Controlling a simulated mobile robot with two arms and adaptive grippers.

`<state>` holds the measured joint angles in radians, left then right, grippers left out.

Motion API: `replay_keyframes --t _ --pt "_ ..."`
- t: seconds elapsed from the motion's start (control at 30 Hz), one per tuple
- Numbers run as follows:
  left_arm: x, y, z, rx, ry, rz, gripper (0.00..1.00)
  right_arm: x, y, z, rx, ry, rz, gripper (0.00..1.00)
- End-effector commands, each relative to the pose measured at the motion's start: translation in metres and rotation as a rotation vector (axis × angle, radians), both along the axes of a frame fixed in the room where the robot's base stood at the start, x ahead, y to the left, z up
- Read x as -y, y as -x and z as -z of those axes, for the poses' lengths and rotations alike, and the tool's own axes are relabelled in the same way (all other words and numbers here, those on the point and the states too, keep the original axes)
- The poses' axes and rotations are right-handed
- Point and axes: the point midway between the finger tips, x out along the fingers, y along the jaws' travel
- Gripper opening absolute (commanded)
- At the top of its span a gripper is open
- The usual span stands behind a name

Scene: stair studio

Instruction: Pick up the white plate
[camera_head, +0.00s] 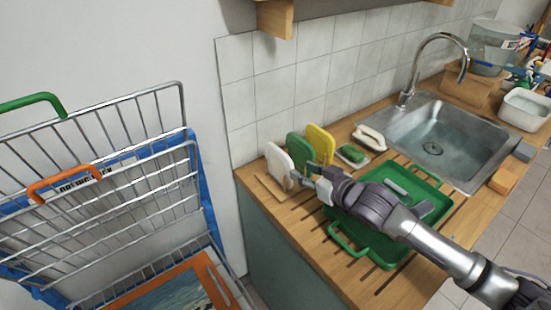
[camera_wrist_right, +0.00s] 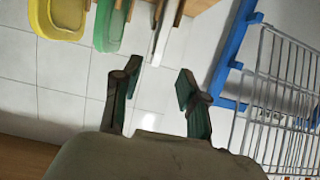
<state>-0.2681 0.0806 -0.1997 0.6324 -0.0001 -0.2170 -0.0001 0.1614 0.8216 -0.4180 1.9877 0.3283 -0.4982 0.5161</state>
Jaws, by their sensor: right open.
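The white plate (camera_head: 277,164) stands upright in a wooden slot rack at the left end of the counter, in front of a green plate (camera_head: 299,150) and a yellow plate (camera_head: 321,143). My right gripper (camera_head: 304,180) is close to the right side of the white plate. In the right wrist view the white plate (camera_wrist_right: 164,38) shows edge-on, just beyond the open fingers (camera_wrist_right: 157,84) and roughly in line with the gap between them. The gap looks empty; contact cannot be told. My left gripper is not in view.
A green tray (camera_head: 424,190) lies under my right arm. A soap dish (camera_head: 352,155) and a steel sink (camera_head: 440,135) are behind it. A wire cart (camera_head: 150,200) stands left of the counter. The tiled wall (camera_head: 280,95) is close behind the plates.

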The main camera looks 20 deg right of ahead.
Motion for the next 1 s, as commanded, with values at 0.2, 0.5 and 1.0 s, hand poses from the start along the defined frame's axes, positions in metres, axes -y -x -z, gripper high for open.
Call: replay_keyframes --t 0.2,0.5,1.0 --pt "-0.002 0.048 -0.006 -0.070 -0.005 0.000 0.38 -0.015 -0.040 0.009 0.002 -0.002 0.000 0.43" --pt "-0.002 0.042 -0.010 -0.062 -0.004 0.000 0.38 -0.025 -0.069 0.021 0.001 0.002 -0.001 0.43" --pt "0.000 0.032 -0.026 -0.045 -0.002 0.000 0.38 -0.036 -0.116 0.036 0.002 0.001 -0.001 0.43"
